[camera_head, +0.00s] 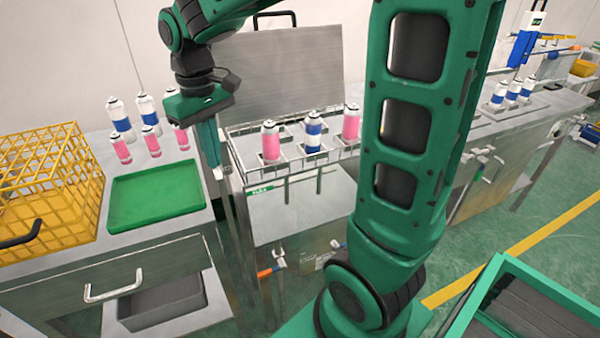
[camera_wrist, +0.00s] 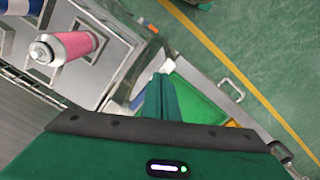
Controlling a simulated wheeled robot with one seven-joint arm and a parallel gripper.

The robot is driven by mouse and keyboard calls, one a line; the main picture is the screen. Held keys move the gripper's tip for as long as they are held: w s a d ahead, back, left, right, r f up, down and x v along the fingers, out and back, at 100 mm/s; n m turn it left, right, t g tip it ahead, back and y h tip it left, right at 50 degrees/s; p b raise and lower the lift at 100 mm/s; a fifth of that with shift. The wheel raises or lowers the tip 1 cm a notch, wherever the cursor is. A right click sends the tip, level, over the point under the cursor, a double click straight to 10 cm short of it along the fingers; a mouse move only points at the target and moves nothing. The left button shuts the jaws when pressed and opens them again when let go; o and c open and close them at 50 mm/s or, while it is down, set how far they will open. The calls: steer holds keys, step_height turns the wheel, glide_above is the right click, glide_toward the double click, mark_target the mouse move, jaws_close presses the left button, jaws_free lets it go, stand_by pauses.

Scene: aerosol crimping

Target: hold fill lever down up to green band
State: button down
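My gripper (camera_head: 214,165) points down at the left front corner of the middle metal station (camera_head: 300,200). Its teal fingers look pressed together, with no gap and nothing seen between them; they also show in the wrist view (camera_wrist: 160,82). A small pale part (camera_head: 222,172) sits right by the fingertips. I cannot tell whether it is the fill lever or whether the fingers touch it. A green label (camera_head: 264,191) is on the station's front edge. I cannot make out the lever's green band.
Pink and blue-white cans (camera_head: 270,142) stand in the station's rack just right of my gripper. A green tray (camera_head: 155,195) and a yellow wire crate (camera_head: 45,185) are on the left table. Several more cans (camera_head: 120,118) stand behind the tray.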

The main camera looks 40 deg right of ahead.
steer(key=shift+f, duration=1.6)
stand_by(6.4)
